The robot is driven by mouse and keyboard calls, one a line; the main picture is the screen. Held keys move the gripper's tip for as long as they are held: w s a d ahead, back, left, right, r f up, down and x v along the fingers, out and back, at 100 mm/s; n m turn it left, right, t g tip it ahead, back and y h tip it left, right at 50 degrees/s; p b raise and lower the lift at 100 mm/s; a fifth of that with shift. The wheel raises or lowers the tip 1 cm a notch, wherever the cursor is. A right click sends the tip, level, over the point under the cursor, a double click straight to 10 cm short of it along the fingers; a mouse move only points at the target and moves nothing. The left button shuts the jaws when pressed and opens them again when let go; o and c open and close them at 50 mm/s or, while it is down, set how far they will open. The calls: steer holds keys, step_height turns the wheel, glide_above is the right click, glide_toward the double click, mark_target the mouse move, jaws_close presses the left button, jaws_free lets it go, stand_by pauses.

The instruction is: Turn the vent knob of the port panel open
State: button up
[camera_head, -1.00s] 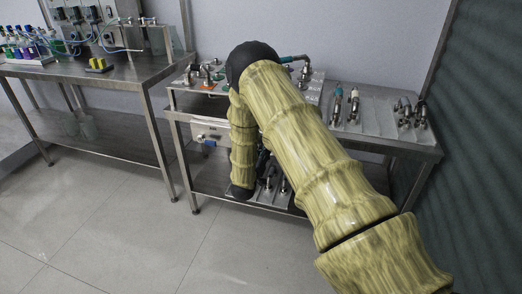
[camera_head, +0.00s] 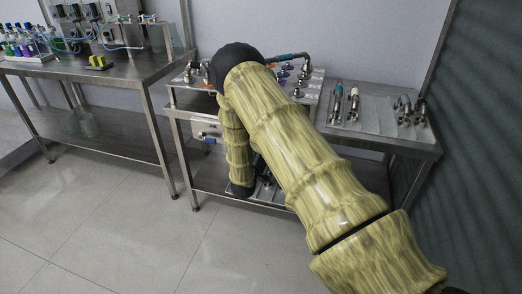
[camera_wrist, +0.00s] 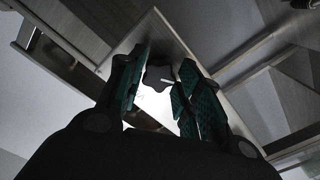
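The vent knob (camera_wrist: 158,79) shows in the wrist view as a dark, lobed knob with a pale pointer line. It stands on a light plate, the port panel (camera_wrist: 157,35). My gripper (camera_wrist: 165,85) has teal-padded fingers on both sides of the knob, with the left pad close to it. The fingers are apart, and I cannot tell whether either pad touches the knob. In the head view my arm hides the knob and most of my gripper. A pale panel (camera_head: 203,129) with a bluish fitting shows under the bench top, left of my arm.
The steel bench (camera_head: 384,143) carries metal fittings (camera_head: 409,111) and hose ends (camera_head: 337,99) at right. A second bench (camera_head: 130,70) at left holds bottles (camera_head: 20,45) and a yellow block (camera_head: 97,62). The floor in front is clear.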

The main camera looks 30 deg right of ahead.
steer(key=o, duration=0.3)
steer(key=v, duration=1.2)
stand_by(0.4)
